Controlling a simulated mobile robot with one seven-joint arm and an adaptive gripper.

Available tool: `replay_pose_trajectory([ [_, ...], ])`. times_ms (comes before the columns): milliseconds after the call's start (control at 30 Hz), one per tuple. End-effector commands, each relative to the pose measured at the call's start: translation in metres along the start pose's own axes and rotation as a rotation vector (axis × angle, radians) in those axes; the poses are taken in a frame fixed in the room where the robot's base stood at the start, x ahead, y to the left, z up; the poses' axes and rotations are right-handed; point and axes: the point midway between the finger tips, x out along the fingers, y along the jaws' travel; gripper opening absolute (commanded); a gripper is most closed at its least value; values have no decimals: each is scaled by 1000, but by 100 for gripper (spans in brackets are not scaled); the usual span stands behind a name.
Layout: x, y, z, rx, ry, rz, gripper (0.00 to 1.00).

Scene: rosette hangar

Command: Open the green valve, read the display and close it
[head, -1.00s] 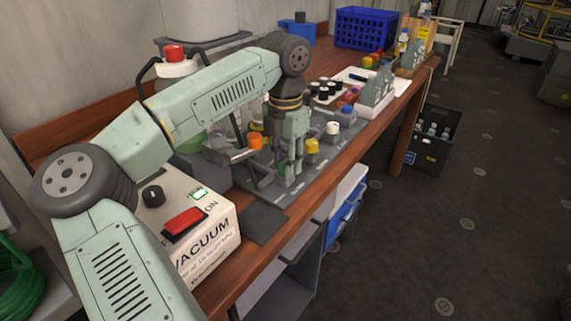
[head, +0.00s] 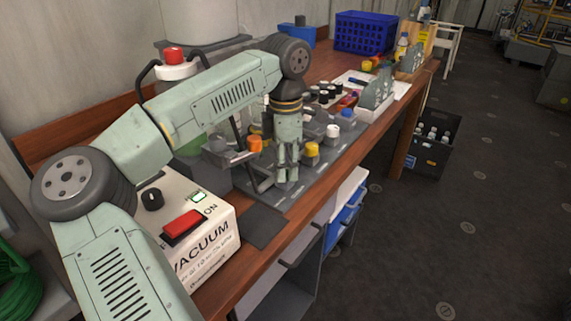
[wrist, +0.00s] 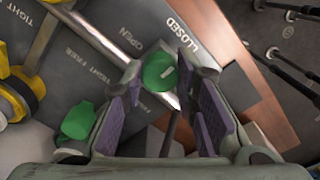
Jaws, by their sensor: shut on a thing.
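My gripper (head: 287,178) points down at the grey valve panel on the bench in the head view. In the wrist view my gripper (wrist: 165,76) has its purple-padded fingers on either side of a round green valve knob (wrist: 160,70) with a pale mark on top, and is shut on it. The panel beside the knob reads OPEN and CLOSED. A second green part (wrist: 78,121) sits to the left. The fingers hide the knob in the head view.
An orange-capped part (head: 255,144) and a yellow-capped part (head: 312,150) stand close to my gripper. A red rocker switch (head: 183,223) is on the vacuum box. A blue crate (head: 364,31) is at the back. The floor to the right is largely clear.

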Motion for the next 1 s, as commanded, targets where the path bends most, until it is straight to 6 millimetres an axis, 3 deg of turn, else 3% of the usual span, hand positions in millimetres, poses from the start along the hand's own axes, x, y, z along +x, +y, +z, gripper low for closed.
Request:
replay_pose_trajectory([
  [500, 0, 0, 0, 19, 0, -1, 0],
  [533, 0, 0, 0, 19, 0, -1, 29],
  [800, 0, 0, 0, 18, 0, -1, 47],
  [1000, 0, 0, 0, 17, 0, 0, 48],
])
